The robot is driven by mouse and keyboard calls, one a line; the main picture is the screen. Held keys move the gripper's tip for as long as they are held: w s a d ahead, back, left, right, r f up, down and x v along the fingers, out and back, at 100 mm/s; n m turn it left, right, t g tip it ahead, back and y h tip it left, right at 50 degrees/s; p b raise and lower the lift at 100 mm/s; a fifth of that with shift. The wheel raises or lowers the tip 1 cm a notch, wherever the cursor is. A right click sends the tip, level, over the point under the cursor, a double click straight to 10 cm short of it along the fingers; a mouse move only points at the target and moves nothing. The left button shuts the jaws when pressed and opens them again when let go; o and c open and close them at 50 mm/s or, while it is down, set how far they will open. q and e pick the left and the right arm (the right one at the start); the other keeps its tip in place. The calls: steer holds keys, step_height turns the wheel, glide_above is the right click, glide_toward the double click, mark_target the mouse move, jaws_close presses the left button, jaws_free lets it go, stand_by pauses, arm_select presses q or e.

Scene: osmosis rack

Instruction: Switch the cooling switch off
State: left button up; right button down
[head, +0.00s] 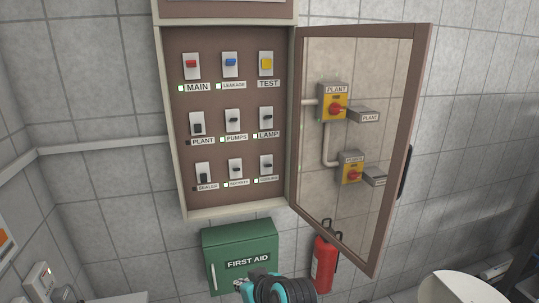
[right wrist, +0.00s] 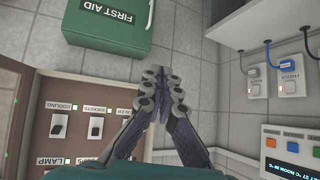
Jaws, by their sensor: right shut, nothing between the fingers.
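The cooling switch (head: 266,165) is a dark lever on a light plate, at the right end of the bottom row in the open wall cabinet (head: 174,120). Its lever looks raised, and a small light by its label glows. In the right wrist view the cooling switch (right wrist: 59,127) appears upside down at the left. My right gripper (right wrist: 160,76) is shut and empty, apart from the switch and close to the wall below the cabinet. In the head view my right gripper (head: 242,286) shows at the bottom, its fingers mostly hidden. My left gripper is out of view.
The glazed cabinet door (head: 420,100) stands open to the right. A green first aid box (head: 240,250) hangs below the cabinet. A red fire extinguisher (head: 323,262) is right of it. Other switches, including the sockets switch (head: 235,168), crowd beside the cooling switch.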

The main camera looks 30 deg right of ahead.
steer(key=w+d+r+t+p, duration=0.3)
steer(key=w+d+r+p, duration=0.1)
steer(key=w+r, duration=0.5)
steer(key=w+d+r+m+t+h+p, duration=0.1)
steer(key=w+d+r+h+p, duration=0.1)
steer(key=w+d+r+p, duration=0.2)
steer(key=w+d+r+m+t+h+p, duration=0.2)
steer(key=w+d+r+p, duration=0.2)
steer(key=w+d, duration=0.6)
steer(key=d+r, duration=0.2)
steer(key=d, duration=0.2)
steer(key=shift+w+d+r+t+h, duration=0.2)
steer(key=shift+w+r+t+h, duration=0.1)
steer(key=shift+r+h, duration=0.1)
glide_above(268, 166)
steer(key=shift+w+d+f+p, duration=0.25)
steer(key=shift+w+f+p, duration=0.2)
steer(key=shift+f, duration=0.2)
steer(key=shift+s+a+f, duration=0.1)
steer(key=shift+s+f, duration=0.25)
steer(key=shift+f, duration=0.25)
steer(key=shift+s+f, duration=0.3)
steer(key=shift+f, duration=0.3)
steer(key=shift+s+a+f, duration=0.1)
steer(key=shift+s+f, duration=0.25)
steer(key=shift+f, duration=0.1)
